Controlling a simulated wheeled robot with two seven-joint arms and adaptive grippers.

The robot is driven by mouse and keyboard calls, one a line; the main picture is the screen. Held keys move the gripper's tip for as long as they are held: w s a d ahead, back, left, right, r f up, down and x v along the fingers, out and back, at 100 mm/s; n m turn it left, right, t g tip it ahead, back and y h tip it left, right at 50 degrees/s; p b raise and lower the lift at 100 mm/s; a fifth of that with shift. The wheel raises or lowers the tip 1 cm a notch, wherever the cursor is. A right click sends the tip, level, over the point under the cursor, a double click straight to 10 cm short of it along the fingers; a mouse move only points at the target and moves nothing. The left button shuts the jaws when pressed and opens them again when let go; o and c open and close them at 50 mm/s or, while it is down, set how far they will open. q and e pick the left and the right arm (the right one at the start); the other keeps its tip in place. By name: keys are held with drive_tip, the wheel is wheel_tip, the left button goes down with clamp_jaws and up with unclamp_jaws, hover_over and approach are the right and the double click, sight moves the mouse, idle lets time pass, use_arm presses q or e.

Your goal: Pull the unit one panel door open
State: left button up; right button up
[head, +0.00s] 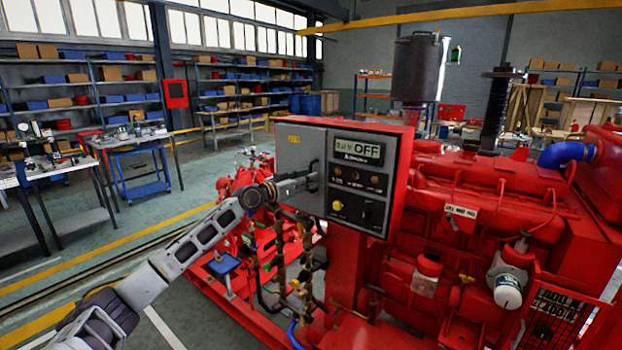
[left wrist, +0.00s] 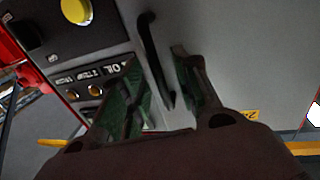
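The unit one panel is a box on a red post; its dark front (head: 357,178) carries a display reading OFF, knobs and a yellow button. The grey door face (head: 290,158) is on its left side, with a small yellow label, and I see no clear gap at its edge. A black bar handle (left wrist: 152,55) stands on the grey face; in the head view the handle (head: 313,181) is partly behind my gripper. My left gripper (head: 297,187) is at the handle. In the left wrist view its fingers (left wrist: 157,68) are apart, with the handle between them; contact is unclear. My right gripper is out of view.
The red diesel engine (head: 470,215) fills the right side, with a dark cylinder (head: 419,66) above. Pipes and valves (head: 290,262) are below the panel. A blue cart (head: 140,172) and workbenches stand at the left. The floor left of the panel is open.

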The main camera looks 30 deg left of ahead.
use_arm(q)
drive_tip(key=shift+x, duration=1)
drive_tip(key=shift+c, duration=0.4)
clamp_jaws()
